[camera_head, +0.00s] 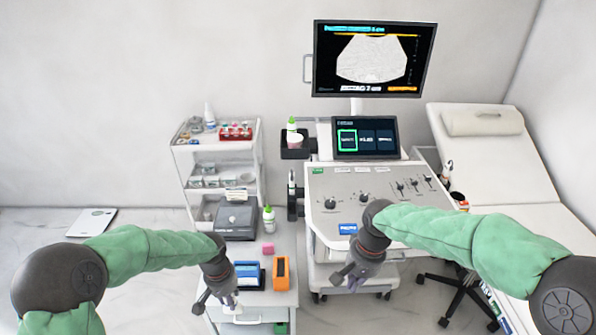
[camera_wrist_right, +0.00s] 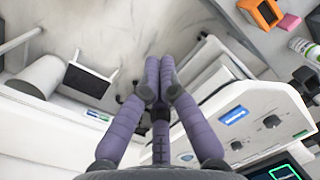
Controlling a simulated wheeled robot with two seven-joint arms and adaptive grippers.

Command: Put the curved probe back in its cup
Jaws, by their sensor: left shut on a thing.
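My left gripper (camera_head: 218,302) is at the front of the low white cabinet, beside its drawer front. It is shut on a small pale thing, too small and too covered to name. My right gripper (camera_head: 343,283) hangs in front of the ultrasound machine's console. In the right wrist view its fingertips (camera_wrist_right: 159,78) are together with nothing seen between them. A slim probe-like thing (camera_head: 292,183) stands in a dark holder (camera_head: 293,208) at the console's left side. Another (camera_head: 447,169) stands at the right side. I cannot tell which is curved or which cup is empty.
An exam couch (camera_head: 548,215) is at the right.

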